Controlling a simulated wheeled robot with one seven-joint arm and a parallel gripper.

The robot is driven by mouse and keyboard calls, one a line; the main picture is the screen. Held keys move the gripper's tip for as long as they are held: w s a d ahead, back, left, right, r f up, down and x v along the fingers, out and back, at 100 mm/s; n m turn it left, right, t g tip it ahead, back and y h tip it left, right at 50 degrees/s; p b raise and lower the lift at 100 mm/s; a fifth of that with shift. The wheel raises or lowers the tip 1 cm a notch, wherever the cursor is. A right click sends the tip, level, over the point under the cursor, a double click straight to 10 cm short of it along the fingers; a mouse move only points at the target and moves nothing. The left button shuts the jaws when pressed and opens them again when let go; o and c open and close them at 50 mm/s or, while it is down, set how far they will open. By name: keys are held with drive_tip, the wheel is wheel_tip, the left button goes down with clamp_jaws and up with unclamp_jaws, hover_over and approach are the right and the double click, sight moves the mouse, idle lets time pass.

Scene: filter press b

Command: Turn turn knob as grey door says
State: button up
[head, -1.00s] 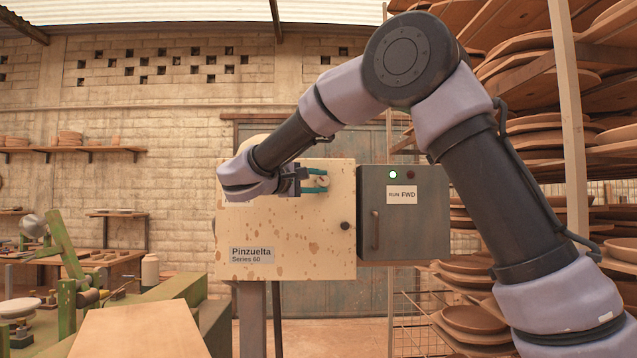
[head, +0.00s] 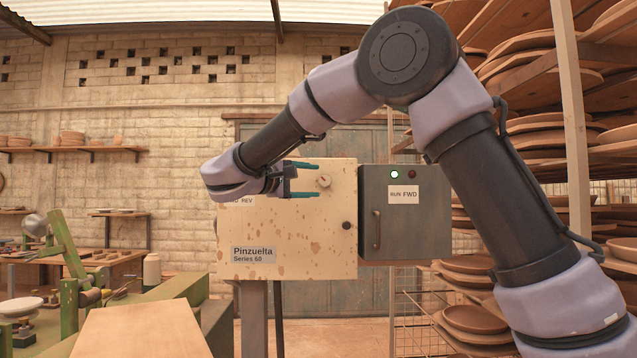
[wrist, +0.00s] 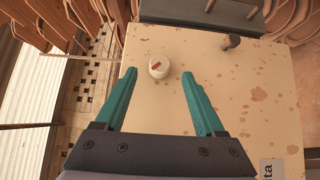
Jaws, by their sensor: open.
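The round pale turn knob (head: 323,181) is on the upper right of the cream box front. The wrist view shows it (wrist: 158,67) with a short red mark on its face, slanted in the picture. My gripper (head: 314,180) is open, its teal fingers pointing at the knob from the left. In the wrist view my gripper (wrist: 159,74) has the knob between its fingertips in the picture, with nothing held; it looks backed off from the knob. The grey door (head: 405,225) carries a label (head: 404,195) reading "RUN FWD".
The door has a handle (head: 376,229). A label (head: 243,201) ending in "REV" on the cream box (head: 300,245) is partly hidden by my arm. Racks of plates (head: 540,90) stand at right.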

drive_tip(key=v, duration=0.7)
drive_tip(key=shift+s, duration=0.1)
drive_tip(key=s+d+f+m+g+y, duration=0.2)
drive_tip(key=d+f+g+y, duration=0.15)
drive_tip(key=d, duration=0.95)
drive_tip(key=s+d+f+m+g+y, duration=0.15)
drive_tip(key=d+f+g, duration=0.35)
drive_tip(key=d, duration=0.8)
drive_tip(key=s+d+f+m+t+y, duration=0.1)
drive_tip(key=s+f+m+y, duration=0.2)
drive_tip(key=s+m+y, duration=0.2)
drive_tip(key=s+d+f+m+t+y, duration=0.2)
drive_tip(key=s+f+m+y, duration=0.1)
drive_tip(key=s, duration=0.7)
drive_tip(key=shift+s+d+m+y, duration=0.3)
drive_tip(key=shift+s+m+y, duration=0.05)
drive_tip(key=shift+m+y, duration=0.6)
